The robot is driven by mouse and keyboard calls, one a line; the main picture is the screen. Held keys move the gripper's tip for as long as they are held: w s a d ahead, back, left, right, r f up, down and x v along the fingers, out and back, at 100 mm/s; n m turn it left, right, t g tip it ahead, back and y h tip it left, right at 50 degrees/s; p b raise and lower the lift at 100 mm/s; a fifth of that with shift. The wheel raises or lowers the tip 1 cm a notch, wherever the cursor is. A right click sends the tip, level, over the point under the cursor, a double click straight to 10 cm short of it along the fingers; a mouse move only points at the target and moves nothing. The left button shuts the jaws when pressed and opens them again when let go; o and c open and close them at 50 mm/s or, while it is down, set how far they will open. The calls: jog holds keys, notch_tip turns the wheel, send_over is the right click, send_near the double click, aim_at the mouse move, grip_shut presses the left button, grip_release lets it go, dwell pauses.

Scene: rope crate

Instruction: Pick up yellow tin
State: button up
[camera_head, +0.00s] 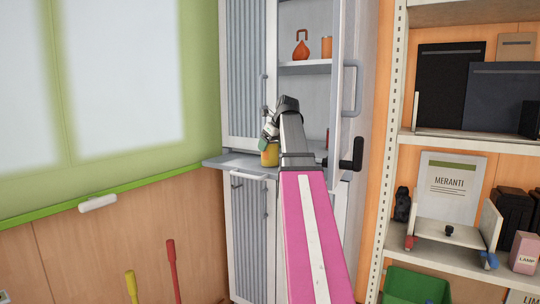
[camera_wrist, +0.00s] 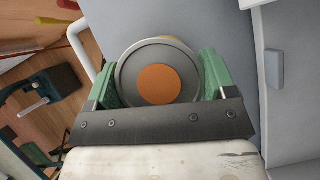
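The yellow tin (camera_head: 269,155) stands at the fold-out shelf of the grey cabinet, partly hidden behind my arm in the head view. In the wrist view I look down on the tin's round grey lid (camera_wrist: 126,76) with an orange disc in its middle. My gripper (camera_wrist: 160,75) has its green pads on both sides of the tin, close against its rim with no clear gap. The gripper looks shut on the tin. In the head view the gripper (camera_head: 269,130) is small and partly hidden by my arm.
The fold-out shelf (camera_head: 225,162) juts from the cabinet. An open cabinet door (camera_head: 345,80) with a handle is close on the right of my arm. An orange kettlebell-shaped thing (camera_head: 301,46) and an orange tin (camera_head: 326,47) stand on a shelf above. A shelving rack (camera_head: 455,145) stands at right.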

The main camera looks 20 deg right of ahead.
notch_tip(320, 180, up, 5)
jog(key=shift+w+f, duration=0.15)
jog(key=s+a+r, duration=0.3)
jog(key=a+r, duration=0.3)
jog(key=a, duration=0.5)
jog(key=shift+s+r, duration=0.15)
jog(key=shift+a, duration=0.1)
dwell(0.4)
